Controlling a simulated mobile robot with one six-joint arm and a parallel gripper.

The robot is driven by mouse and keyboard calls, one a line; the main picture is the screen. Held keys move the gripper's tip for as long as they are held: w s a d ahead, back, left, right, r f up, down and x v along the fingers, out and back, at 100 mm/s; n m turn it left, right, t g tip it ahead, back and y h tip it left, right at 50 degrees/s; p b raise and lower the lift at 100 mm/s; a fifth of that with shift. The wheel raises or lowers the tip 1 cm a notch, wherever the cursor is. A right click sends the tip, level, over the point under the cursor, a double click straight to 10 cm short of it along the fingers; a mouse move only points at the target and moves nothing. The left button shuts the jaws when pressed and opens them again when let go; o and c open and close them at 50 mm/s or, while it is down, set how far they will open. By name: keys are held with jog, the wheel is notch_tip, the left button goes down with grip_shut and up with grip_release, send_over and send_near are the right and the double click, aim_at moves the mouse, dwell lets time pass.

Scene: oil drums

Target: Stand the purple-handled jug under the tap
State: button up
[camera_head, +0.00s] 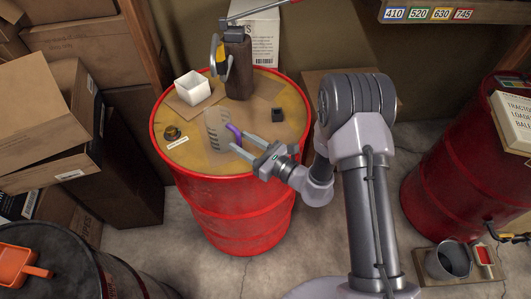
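The purple-handled jug (214,131) is a clear vessel with dark markings, upright on the top of the middle red drum (230,205). Its purple handle (235,132) faces right, toward my gripper (238,141). My gripper's two fingers are apart, with their tips at either side of the handle's lower end; I cannot tell whether they touch it. A tap (506,238) with yellow on it sticks out low on the right-hand red drum (440,185), partly cut off by the picture's right edge.
Under the tap, a tray (422,262) holds a grey metal pot (450,262) and a small red item (484,255). A hand pump (238,70), a white box (192,88), a black block (278,115) and a brass cap (172,132) stand on the middle drum.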

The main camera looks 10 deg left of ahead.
jog(key=p+v, duration=0.2)
jog(key=v, duration=1.3)
jog(key=s+a+r+n+g+h+b, duration=0.15)
jog(key=s+a+r+n+g, duration=0.25)
jog(key=s+r+n+g, duration=0.8)
jog(key=s+d+r+n+t+h+b, duration=0.1)
jog(key=s+d+r+n+t+h, duration=0.1)
jog(key=s+d+n+h, duration=0.3)
jog(key=d+r+n+t+h, duration=0.2)
jog(key=d+r+t+h, duration=0.3)
jog(key=d, duration=0.3)
jog(key=shift+r+n+t+h+b, duration=0.35)
jog(key=shift+t+h, duration=0.25)
jog(key=shift+h, duration=0.25)
